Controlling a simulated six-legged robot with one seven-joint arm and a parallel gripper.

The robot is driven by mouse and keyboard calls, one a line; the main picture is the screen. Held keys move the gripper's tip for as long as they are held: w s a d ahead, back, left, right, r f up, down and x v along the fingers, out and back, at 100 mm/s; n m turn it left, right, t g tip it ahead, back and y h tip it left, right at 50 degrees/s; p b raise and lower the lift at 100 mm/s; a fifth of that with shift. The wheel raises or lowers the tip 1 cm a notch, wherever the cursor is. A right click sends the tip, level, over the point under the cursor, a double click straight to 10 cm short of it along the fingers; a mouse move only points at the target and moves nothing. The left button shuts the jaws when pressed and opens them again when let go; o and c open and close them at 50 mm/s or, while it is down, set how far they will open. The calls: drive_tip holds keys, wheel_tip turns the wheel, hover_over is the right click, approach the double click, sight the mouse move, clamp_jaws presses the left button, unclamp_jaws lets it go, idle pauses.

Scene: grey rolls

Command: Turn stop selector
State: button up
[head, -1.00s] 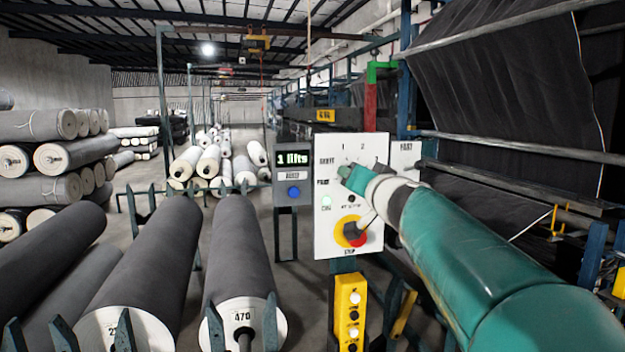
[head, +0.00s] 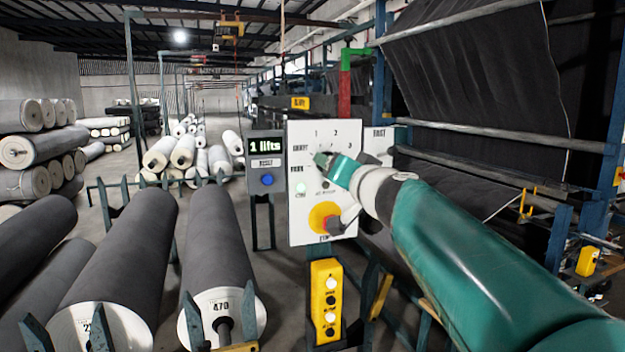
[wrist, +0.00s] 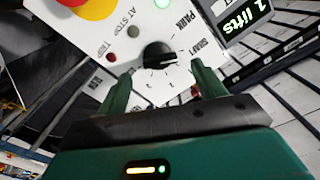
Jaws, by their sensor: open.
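The white control panel (head: 302,222) stands upright ahead in the head view, with its lettered face towards me. In the wrist view, its round black selector knob (wrist: 158,56) has a pale pointer line, seemingly towards the SHIFT label (wrist: 207,48); PARK and numbers are printed around it. My gripper (wrist: 161,72) is open, one finger on each side of the knob in that picture. I cannot tell whether either finger touches it.
A red and yellow stop button (head: 324,217) is low on the panel. A grey counter box (head: 266,160) reading "1 lifts" is just left of it. A yellow button box (head: 326,300) hangs below. Large grey rolls (head: 215,250) lie at left; a dark cloth frame (head: 480,75) is at right.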

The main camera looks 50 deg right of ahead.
drive_tip(key=v, duration=0.9)
drive_tip(key=shift+s, duration=0.25)
drive_tip(key=shift+a, duration=0.15)
